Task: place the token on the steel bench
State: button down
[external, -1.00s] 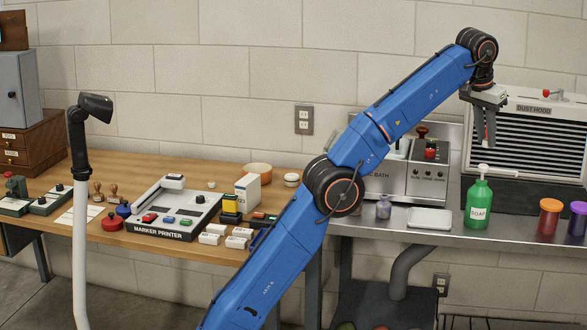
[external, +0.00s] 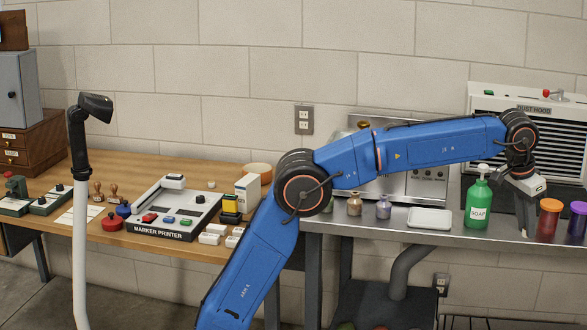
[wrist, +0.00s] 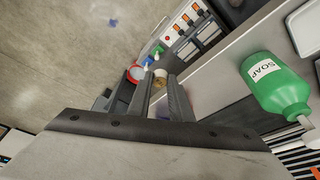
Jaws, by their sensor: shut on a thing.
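My gripper (external: 524,232) points down over the steel bench (external: 455,232), between the soap bottle and the orange-lidded jar. Its fingertips look low, close to the bench top near its front edge. In the wrist view my gripper (wrist: 159,80) has a small tan piece with a pale top (wrist: 160,78) between its fingertips, which seems to be the token. The token cannot be made out in the external view. Whether it touches the bench cannot be told.
The green soap bottle (external: 479,203) stands just left of my gripper. An orange-lidded jar (external: 548,219) and a purple-lidded jar (external: 577,222) stand close on its right. A white tray (external: 429,218) lies farther left. The dust hood (external: 535,130) is behind.

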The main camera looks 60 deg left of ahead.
jog(key=s+d+f+m, duration=0.2)
jog(key=s+d+f, duration=0.9)
jog(key=s+f, duration=0.2)
jog(key=s+d+f+m+h, duration=0.1)
jog(key=s+d+f+m, duration=0.2)
jog(key=s+d+f, duration=0.9)
jog(key=s+f, duration=0.1)
jog(key=s, duration=0.1)
jog(key=shift+s+f+g, duration=0.2)
jog(key=shift+s+g, duration=0.1)
jog(key=shift+g, duration=0.1)
